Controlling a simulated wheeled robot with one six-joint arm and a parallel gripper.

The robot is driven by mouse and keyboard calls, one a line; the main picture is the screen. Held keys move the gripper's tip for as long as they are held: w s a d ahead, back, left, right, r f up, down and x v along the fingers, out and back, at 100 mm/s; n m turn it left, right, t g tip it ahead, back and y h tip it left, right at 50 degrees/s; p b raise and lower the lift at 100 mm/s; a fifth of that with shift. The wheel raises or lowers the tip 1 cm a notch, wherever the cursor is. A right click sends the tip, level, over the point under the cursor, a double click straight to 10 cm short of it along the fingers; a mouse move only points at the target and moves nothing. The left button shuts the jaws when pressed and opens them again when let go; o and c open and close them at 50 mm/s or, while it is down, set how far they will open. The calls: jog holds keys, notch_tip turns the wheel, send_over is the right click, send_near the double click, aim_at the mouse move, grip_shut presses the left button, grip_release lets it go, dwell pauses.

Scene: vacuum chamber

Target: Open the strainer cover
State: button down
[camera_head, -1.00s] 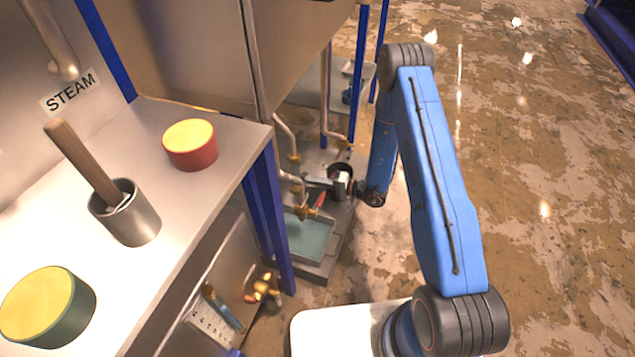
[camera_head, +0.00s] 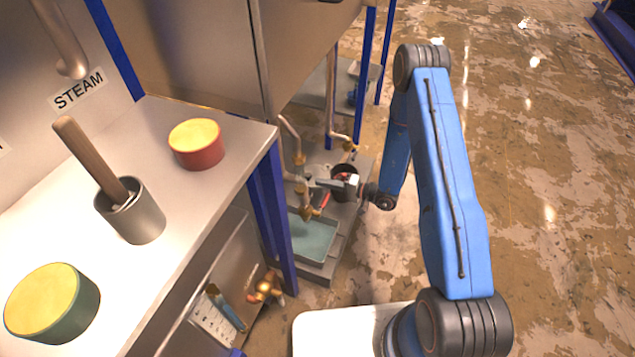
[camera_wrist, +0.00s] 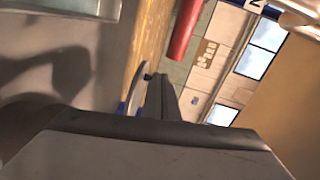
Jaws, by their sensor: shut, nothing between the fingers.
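My gripper (camera_head: 322,183) is low among the pipes beside the steel cabinet, with its fingers pointing left toward brass fittings (camera_head: 308,211). In the wrist view the dark fingers (camera_wrist: 160,98) are together and hold nothing. A thin grey rounded metal edge (camera_wrist: 136,90) lies just left of them; I cannot tell whether they touch it. A red cylinder (camera_wrist: 183,30) is above the fingers in that view. A small red handle (camera_head: 324,199) sits by the brass fittings. I cannot clearly pick out the strainer cover or tell whether it is open.
A teal tray (camera_head: 313,240) lies below the fittings. Blue posts (camera_head: 268,205) and the bench (camera_head: 178,215) bound the left side. The floor (camera_head: 550,230) to the right is clear.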

jog(key=v, duration=1.4)
jog(key=shift+s+d, duration=0.15)
jog(key=s+a+r+n+g+h, duration=0.1)
jog(key=s+a+r+n+g, duration=0.2)
jog(key=r, duration=0.6)
jog(key=s+a+r+n+g+h, duration=0.1)
jog(key=s+r+g, duration=0.2)
jog(key=s+r, duration=0.45)
jog(key=s+a+r+n+g+h, duration=0.1)
jog(key=s+a+r+n+g, duration=0.15)
jog(key=r, duration=0.75)
jog(key=s+d+r+m+t+h, duration=0.1)
jog(key=s+d+r+t+h, duration=0.2)
jog(key=s+d+r+h, duration=0.3)
jog(key=s+d+r+m+t+h, duration=0.1)
jog(key=s+d+r+t+h, duration=0.2)
jog(key=s+d+r+h, duration=0.3)
jog(key=s+d+r, duration=0.1)
jog(key=s+r, duration=0.4)
jog(key=s, duration=0.3)
jog(key=shift+s+r+m, duration=0.25)
jog(key=shift+m, duration=0.1)
